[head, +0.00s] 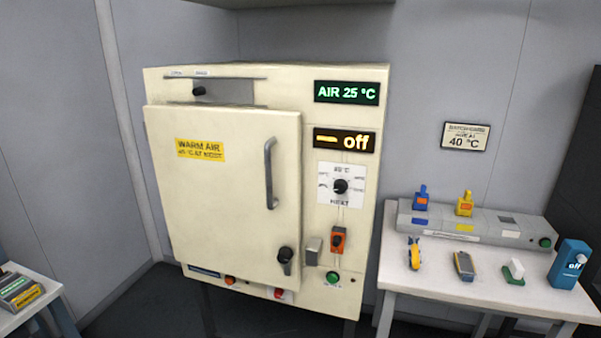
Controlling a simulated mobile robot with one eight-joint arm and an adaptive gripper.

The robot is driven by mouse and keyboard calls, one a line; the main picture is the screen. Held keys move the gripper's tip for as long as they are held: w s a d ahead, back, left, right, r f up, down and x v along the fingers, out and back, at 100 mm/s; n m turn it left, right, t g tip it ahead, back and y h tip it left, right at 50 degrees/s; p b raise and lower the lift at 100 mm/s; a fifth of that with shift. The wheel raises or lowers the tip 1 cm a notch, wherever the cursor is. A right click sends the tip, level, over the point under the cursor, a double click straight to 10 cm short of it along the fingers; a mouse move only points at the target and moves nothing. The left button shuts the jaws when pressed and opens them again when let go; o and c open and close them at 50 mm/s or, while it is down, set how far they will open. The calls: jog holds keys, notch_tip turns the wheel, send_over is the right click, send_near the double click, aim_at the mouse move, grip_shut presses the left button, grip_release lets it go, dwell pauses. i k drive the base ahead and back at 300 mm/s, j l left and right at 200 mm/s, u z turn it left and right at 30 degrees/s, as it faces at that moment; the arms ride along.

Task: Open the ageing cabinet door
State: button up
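The ageing cabinet (350,230) is a cream box in the middle of the head view. Its door (215,215) fills the left part of its front and stands slightly proud of it; I cannot tell for sure whether it is latched. A grey vertical bar handle (270,173) is on the door's right side. A black turn latch (286,257) sits below the handle, pointing down. A yellow warm air label (201,149) is on the door. My gripper is not in view.
The panel has displays reading AIR 25 °C (346,92) and off (344,140), a heat dial (340,186), an orange switch (338,240). A right-hand table (480,292) bears several small tools. A left table (40,287) bears stacked boxes. Dark floor shows between.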

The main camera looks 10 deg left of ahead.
aim_at(229, 179)
jog(key=u, duration=1.25)
jog(key=i+u, duration=0.15)
jog(key=u, duration=0.15)
